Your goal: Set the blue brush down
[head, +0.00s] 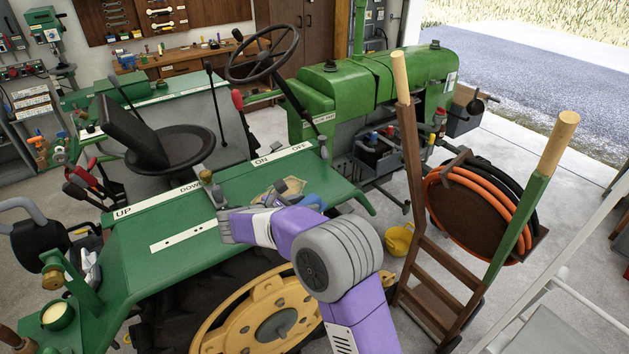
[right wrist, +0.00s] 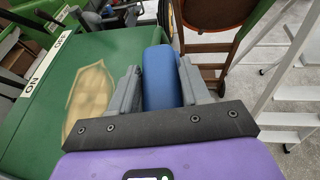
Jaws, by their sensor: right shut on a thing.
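My right gripper (head: 299,198) is shut on the blue brush, over the right part of the green tractor fender (head: 215,222). In the right wrist view the blue brush (right wrist: 160,78) sits between the two grey fingers of the gripper (right wrist: 160,84). In the head view only a small blue part of the brush (head: 313,202) shows behind my purple wrist. The rest of the brush is hidden, and I cannot tell whether it touches the fender. A tan patch (right wrist: 90,92) lies on the green surface, left of the gripper. My left gripper is not in view.
The steering wheel (head: 262,53) and black seat (head: 165,146) stand behind the fender. A hand truck with orange hoses (head: 485,200) stands at the right. A yellow container (head: 398,240) is on the floor. The fender's left part has clear room around a white strip (head: 183,239).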

